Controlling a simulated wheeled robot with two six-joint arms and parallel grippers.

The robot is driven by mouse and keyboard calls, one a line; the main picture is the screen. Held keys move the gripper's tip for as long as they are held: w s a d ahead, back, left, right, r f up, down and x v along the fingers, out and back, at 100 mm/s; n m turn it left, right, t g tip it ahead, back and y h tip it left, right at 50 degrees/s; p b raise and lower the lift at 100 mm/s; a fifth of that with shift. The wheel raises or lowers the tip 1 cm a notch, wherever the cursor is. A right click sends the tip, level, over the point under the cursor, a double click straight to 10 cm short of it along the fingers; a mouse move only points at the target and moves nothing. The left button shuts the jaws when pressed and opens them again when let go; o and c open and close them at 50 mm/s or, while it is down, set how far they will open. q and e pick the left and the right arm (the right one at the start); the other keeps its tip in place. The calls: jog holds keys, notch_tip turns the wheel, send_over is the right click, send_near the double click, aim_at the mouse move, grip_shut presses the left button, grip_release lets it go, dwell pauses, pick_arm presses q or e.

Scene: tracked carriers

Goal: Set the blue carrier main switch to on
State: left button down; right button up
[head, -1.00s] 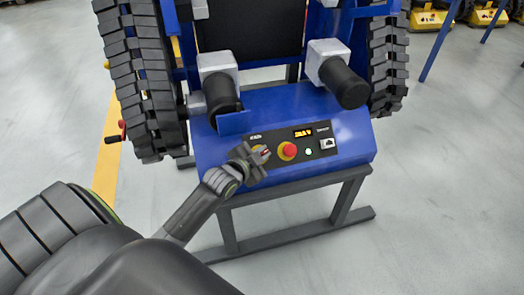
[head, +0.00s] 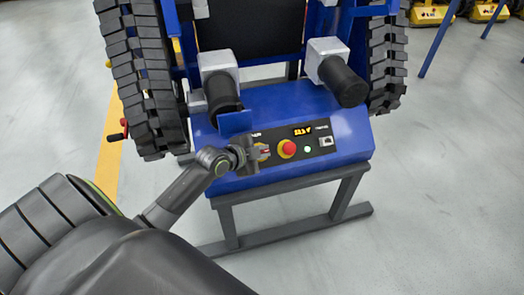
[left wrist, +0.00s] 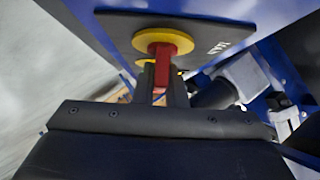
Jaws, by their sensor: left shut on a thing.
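The blue carrier (head: 348,122) has a black control panel (head: 270,137) on its sloped front. The main switch, a red handle on a yellow disc, sits at the panel's left end and is mostly hidden by my gripper in the head view. In the left wrist view the yellow disc (left wrist: 142,40) and the red handle (left wrist: 163,62) show clearly, the handle pointing down the picture between my fingers. My left gripper (head: 259,153) is shut on this handle; its jaws also show in the wrist view (left wrist: 165,88). My right gripper is out of view.
A red emergency button (head: 288,148) on a yellow base sits just right of the gripper. Beyond it are a lit green lamp (head: 307,149), a lit display (head: 302,131) and a socket (head: 326,141). A blue bracket (head: 234,122) and a black cylinder (head: 222,93) stand close above.

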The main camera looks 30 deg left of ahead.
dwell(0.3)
pick_arm(q)
jog(key=c, duration=1.5)
grip_release()
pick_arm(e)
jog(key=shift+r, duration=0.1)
